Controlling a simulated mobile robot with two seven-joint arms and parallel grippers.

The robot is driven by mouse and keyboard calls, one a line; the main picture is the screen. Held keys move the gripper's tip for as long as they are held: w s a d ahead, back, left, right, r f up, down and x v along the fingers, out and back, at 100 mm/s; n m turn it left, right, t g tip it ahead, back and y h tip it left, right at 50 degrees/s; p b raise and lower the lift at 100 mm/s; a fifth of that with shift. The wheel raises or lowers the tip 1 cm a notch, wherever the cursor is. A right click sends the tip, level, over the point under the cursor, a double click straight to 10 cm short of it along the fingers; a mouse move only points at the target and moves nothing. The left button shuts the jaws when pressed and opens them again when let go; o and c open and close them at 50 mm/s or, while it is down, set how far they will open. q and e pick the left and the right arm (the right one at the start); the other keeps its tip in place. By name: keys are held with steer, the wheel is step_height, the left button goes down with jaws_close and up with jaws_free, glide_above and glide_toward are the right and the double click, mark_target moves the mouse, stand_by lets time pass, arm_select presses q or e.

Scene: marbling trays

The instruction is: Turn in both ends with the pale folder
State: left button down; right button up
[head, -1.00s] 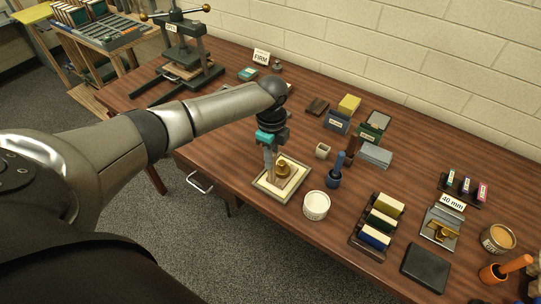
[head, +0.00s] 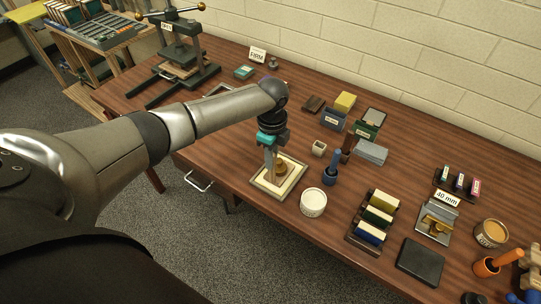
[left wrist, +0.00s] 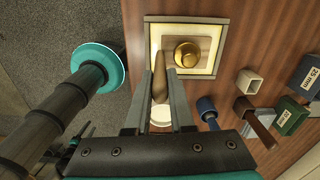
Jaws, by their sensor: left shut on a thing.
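My left gripper (head: 270,165) is above the left part of a shallow pale board with a raised border (head: 262,186). It is shut on the tapered tan folder (left wrist: 160,85), which points down at the board in the left wrist view. On the board, a round brass weight (head: 280,172) sits on a brown, flat piece; it shows clearly in the left wrist view (left wrist: 186,54). The folder's tip is beside the left edge of that brown piece. I cannot tell whether it touches. My right gripper is not seen.
A white tub (head: 313,203) and a blue-handled tool (head: 332,170) stand close to the right of the board. A rack of coloured blocks (head: 364,243) and a dark slab (head: 420,262) are further right. A press (head: 185,55) stands at the far left.

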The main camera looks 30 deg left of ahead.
arm_select(q)
steer(key=shift+d, duration=0.3)
steer(key=shift+s+d+p, duration=0.1)
steer(key=shift+d+p, duration=0.4)
steer(key=shift+p, duration=0.1)
stand_by(0.5)
steer(key=shift+d, duration=0.35)
steer(key=shift+p, duration=0.3)
step_height(320, 180, up, 7)
steer(key=p, duration=0.6)
steer(key=shift+f, duration=0.1)
stand_by(0.3)
